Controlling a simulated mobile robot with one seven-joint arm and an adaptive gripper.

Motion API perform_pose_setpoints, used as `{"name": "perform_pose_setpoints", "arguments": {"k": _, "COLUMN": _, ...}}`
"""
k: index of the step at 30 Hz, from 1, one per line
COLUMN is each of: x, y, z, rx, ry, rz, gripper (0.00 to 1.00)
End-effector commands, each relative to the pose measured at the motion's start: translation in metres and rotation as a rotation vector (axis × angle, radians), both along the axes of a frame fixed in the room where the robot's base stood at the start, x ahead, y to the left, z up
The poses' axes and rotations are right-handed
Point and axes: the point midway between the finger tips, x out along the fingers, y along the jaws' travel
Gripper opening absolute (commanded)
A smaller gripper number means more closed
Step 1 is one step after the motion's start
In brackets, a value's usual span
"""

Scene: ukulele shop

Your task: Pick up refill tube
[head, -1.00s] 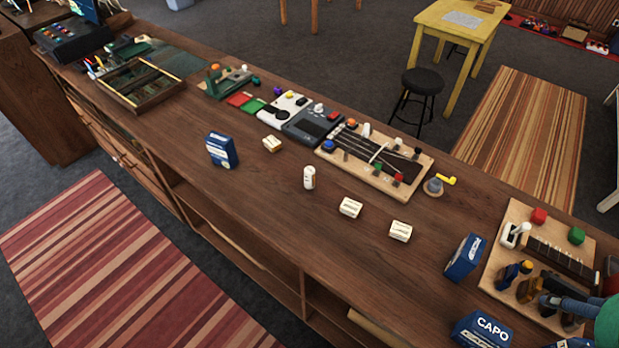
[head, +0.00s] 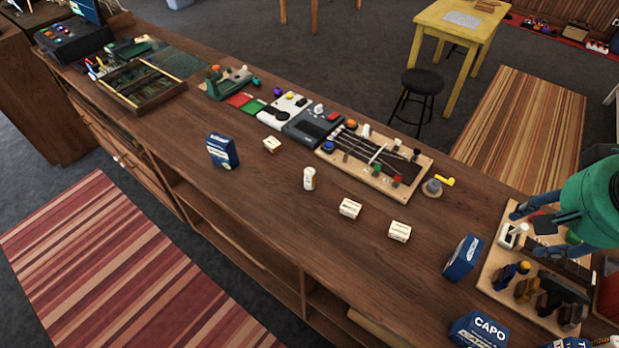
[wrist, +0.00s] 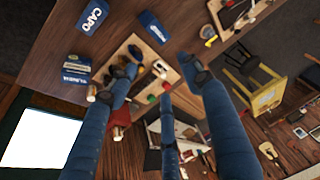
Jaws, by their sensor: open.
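A small white tube (head: 309,179) with brown marks, which looks like the refill tube, stands upright on the wooden counter (head: 250,210) in the head view. I cannot make it out in the wrist view. My gripper (head: 538,230), green with blue fingers, is at the right of the head view, above the board with small parts and well to the right of the tube. In the wrist view its blue fingers (wrist: 162,80) are spread apart with nothing held between them.
Small cream boxes (head: 350,208) lie near the tube. Blue boxes (head: 463,258), one marked CAPO (head: 482,330), stand at the right. A fretboard fixture (head: 375,160) and a grey device (head: 314,128) lie behind the tube. The counter in front of the tube is clear.

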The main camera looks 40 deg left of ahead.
Motion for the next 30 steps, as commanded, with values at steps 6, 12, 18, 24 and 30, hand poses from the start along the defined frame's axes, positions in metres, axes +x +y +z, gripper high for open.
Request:
{"name": "perform_pose_setpoints", "arguments": {"k": 6, "x": 0.042, "y": 0.057, "z": 0.0, "rx": 0.014, "ry": 0.059, "rz": 0.018, "gripper": 0.5}}
{"name": "perform_pose_setpoints", "arguments": {"k": 12, "x": 0.075, "y": 0.115, "z": -0.008, "rx": 0.02, "ry": 0.111, "rz": 0.028, "gripper": 0.5}}
{"name": "perform_pose_setpoints", "arguments": {"k": 18, "x": 0.1, "y": 0.178, "z": -0.023, "rx": 0.018, "ry": 0.161, "rz": 0.036, "gripper": 0.5}}
{"name": "perform_pose_setpoints", "arguments": {"k": 24, "x": 0.116, "y": 0.247, "z": -0.047, "rx": 0.009, "ry": 0.21, "rz": 0.043, "gripper": 0.5}}
{"name": "perform_pose_setpoints", "arguments": {"k": 30, "x": 0.121, "y": 0.319, "z": -0.078, "rx": -0.007, "ry": 0.255, "rz": 0.048, "gripper": 0.5}}
